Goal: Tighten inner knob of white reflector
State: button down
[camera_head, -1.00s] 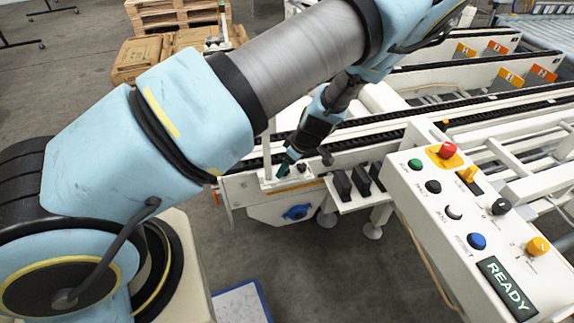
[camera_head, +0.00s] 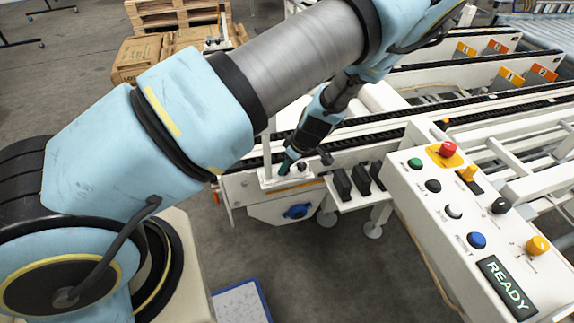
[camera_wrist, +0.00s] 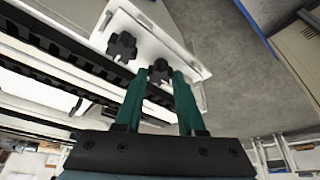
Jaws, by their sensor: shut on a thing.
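The white reflector bracket (camera_wrist: 150,38) is a pale plate on the conveyor's side, and it also shows in the head view (camera_head: 268,181). Two black lobed knobs stand on it. One knob (camera_wrist: 160,67) is between the green fingertips of my gripper (camera_wrist: 163,75), which is shut on it. The other knob (camera_wrist: 122,46) is free, to the left in the wrist view. In the head view my gripper (camera_head: 286,165) points down at the bracket, with the free knob (camera_head: 302,168) just to its right. The fingers partly hide the held knob.
The conveyor rail with its black chain (camera_head: 380,133) runs close behind the bracket. Black blocks (camera_head: 342,184) stand on a white shelf to the right. A control box (camera_head: 440,210) with coloured buttons is at the right. A blue round part (camera_head: 297,211) is below.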

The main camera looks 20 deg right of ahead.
jog(key=shift+m, duration=0.3)
jog(key=m, duration=0.1)
jog(key=m+h+b, duration=0.1)
jog(key=m, duration=0.1)
jog(key=shift+a+f+m+t, duration=0.1)
jog(key=shift+a+m+t, duration=0.05)
jog(key=shift+m+t, duration=0.15)
jog(key=m+h+b, duration=0.2)
jog(key=m, duration=0.3)
jog(key=shift+a, duration=0.15)
jog(key=shift+m+h, duration=0.3)
jog(key=c, duration=0.5)
grip_release()
